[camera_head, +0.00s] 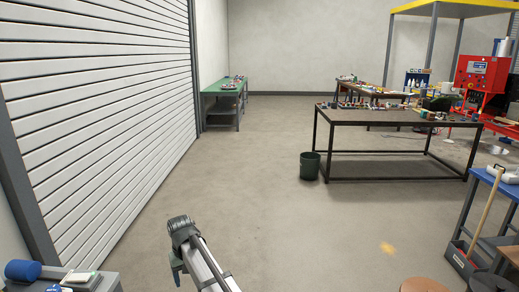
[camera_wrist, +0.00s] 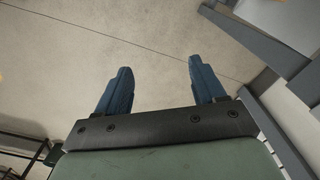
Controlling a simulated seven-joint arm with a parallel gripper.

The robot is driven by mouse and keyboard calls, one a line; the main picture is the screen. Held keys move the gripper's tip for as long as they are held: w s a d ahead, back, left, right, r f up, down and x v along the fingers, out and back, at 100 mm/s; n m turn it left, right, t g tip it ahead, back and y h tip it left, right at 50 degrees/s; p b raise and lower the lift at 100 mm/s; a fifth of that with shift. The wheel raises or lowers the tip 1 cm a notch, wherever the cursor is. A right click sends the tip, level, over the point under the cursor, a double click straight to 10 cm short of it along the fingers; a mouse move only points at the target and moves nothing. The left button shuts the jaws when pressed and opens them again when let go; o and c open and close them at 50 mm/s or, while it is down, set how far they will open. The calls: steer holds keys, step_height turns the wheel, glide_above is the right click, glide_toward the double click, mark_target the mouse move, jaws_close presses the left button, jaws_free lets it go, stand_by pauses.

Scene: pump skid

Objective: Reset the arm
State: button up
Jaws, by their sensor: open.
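My gripper (camera_wrist: 159,80) shows in the wrist view with two blue fingers spread wide apart. Nothing is between them; only the bare concrete floor (camera_wrist: 120,30) lies beyond. In the head view my arm rises at the bottom centre, over open floor. A small part of the gripper (camera_head: 177,272) shows there below the bent wrist, and its fingertips are hard to make out. The arm touches nothing that I can see.
A white roller shutter (camera_head: 100,90) stands on the left. A blue bench (camera_head: 495,180) is at right, a cabinet (camera_head: 105,282) at lower left. The middle floor is clear.

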steer(key=s+d+f+m, duration=0.1)
steer(key=d+f, duration=0.4)
steer(key=d, duration=0.6)
steer(key=s+d+f+m, duration=0.1)
steer(key=d+f+m, duration=0.1)
steer(key=d+f, duration=0.65)
steer(key=s+d+f+m, duration=0.15)
steer(key=s+d, duration=0.25)
steer(key=d, duration=0.4)
steer(key=s+d+f+m, duration=0.1)
steer(key=s+d+f, duration=0.2)
steer(key=d, duration=0.4)
steer(key=s+d+f+m, duration=0.15)
steer(key=s+d, duration=0.25)
steer(key=d, duration=0.4)
steer(key=s+f+g, duration=0.3)
steer(key=s+f, duration=0.7)
steer(key=s, duration=0.4)
steer(key=s+f+g, duration=0.3)
steer(key=s+f, duration=0.7)
steer(key=s, duration=0.5)
steer(key=shift+a+f+n+g, duration=0.2)
steer(key=shift+n+g, duration=0.2)
steer(key=shift+s, duration=0.1)
